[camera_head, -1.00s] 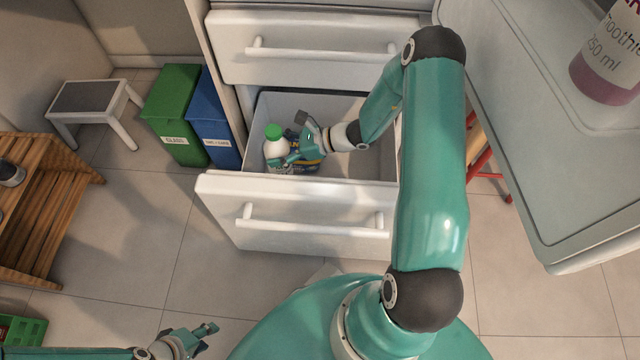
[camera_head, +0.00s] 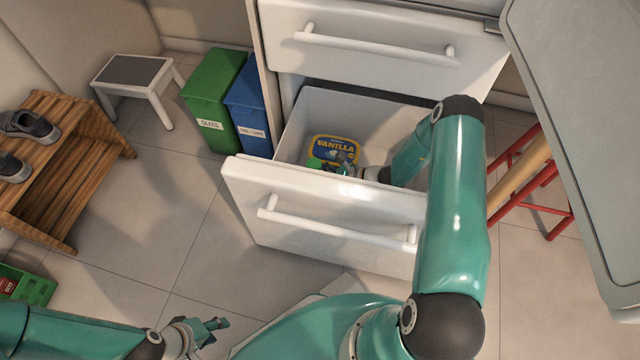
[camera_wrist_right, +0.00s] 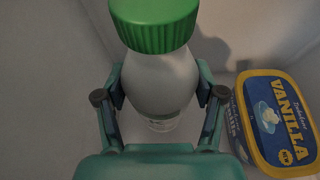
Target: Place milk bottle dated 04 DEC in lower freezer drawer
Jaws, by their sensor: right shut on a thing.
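The milk bottle (camera_wrist_right: 160,75) is white with a green cap and stands between the fingers of my right gripper (camera_wrist_right: 160,98) in the right wrist view. The pads press on both its sides. No date is readable on it. My left gripper (camera_head: 212,331) is open and empty above the floor at the bottom left.
A vanilla ice cream tub (camera_head: 337,148) lies in the drawer, right beside the bottle in the right wrist view (camera_wrist_right: 283,118). The upper drawer (camera_head: 380,45) is closed. Green (camera_head: 212,100) and blue (camera_head: 247,108) bins stand left of the freezer. A counter edge (camera_head: 575,140) is at the right.

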